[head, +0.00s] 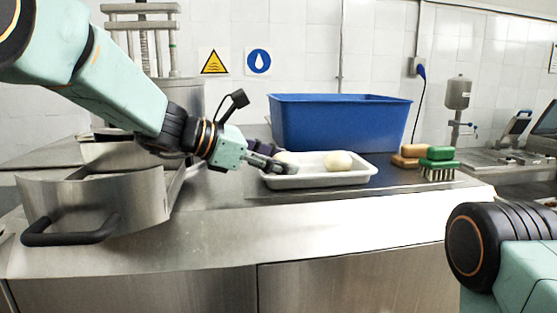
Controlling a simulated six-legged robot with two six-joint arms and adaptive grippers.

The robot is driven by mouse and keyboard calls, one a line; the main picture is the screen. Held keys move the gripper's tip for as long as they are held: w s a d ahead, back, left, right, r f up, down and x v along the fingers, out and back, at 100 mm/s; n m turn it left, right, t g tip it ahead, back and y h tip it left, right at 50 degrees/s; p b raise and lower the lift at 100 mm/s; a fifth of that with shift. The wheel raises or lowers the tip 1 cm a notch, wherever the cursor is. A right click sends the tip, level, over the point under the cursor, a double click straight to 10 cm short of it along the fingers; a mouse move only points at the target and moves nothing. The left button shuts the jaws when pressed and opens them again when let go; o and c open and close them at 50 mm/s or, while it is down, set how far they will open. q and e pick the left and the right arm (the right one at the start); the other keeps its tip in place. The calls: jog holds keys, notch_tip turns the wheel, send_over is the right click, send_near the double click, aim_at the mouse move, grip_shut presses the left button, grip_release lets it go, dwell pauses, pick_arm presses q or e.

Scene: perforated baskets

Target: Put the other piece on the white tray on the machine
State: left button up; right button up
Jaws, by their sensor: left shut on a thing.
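A white tray (318,181) lies on the steel top of the machine. One pale, rounded piece (338,161) rests in the right half of the tray. My left gripper (278,163) reaches in from the left and is low over the tray's left end, shut on a second pale piece (284,157). The fingers hide most of this held piece. I cannot tell whether it touches the tray floor. My right gripper is out of view; only part of my right arm shows at the lower right.
A blue bin (340,122) stands close behind the tray. Brushes with green and brown tops (438,165) lie to its right. A steel pan with a black handle (94,203) is at the left. The steel top in front of the tray is clear.

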pick_arm(q)
jog(key=shift+w+d+f, duration=0.1)
jog(key=shift+d+f, duration=0.2)
jog(key=shift+d, duration=0.05)
jog(key=o, duration=0.9)
jog(key=shift+d, duration=0.2)
jog(key=shift+a+r, duration=0.15)
jog(key=shift+a, duration=0.3)
jog(key=shift+r, duration=0.25)
jog(key=b+v, duration=0.1)
jog(key=v, duration=0.9)
jog(key=shift+a, duration=0.3)
jog(key=shift+s+a+r, duration=0.25)
jog(key=shift+s+a, duration=0.05)
jog(key=shift+s, duration=0.1)
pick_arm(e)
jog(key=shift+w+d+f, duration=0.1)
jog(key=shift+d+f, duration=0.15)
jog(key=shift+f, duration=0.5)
pick_arm(q)
jog(key=shift+d, duration=0.15)
